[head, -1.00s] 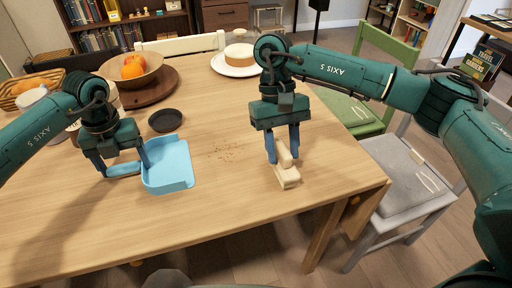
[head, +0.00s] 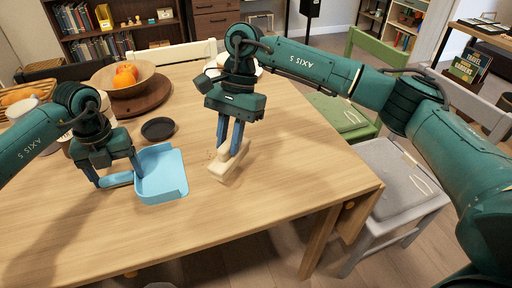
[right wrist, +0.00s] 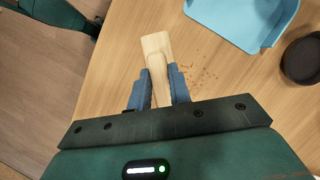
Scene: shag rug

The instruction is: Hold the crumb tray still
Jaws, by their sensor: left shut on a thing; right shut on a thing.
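The light blue crumb tray (head: 163,188) lies flat on the wooden table at the left, its handle (head: 117,180) pointing left. My left gripper (head: 115,176) is shut on the handle. My right gripper (head: 231,148) is shut on a pale wooden brush (head: 229,168), right of the tray and apart from it. The brush also shows between the fingers in the right wrist view (right wrist: 156,55); its underside is hidden. Small brown crumbs (right wrist: 203,73) lie on the table between the brush and the tray (right wrist: 235,22).
A fruit bowl (head: 125,83) on a round wooden board (head: 150,98) stands further back. A cake plate is mostly hidden behind my right gripper. The table's front and right areas are clear.

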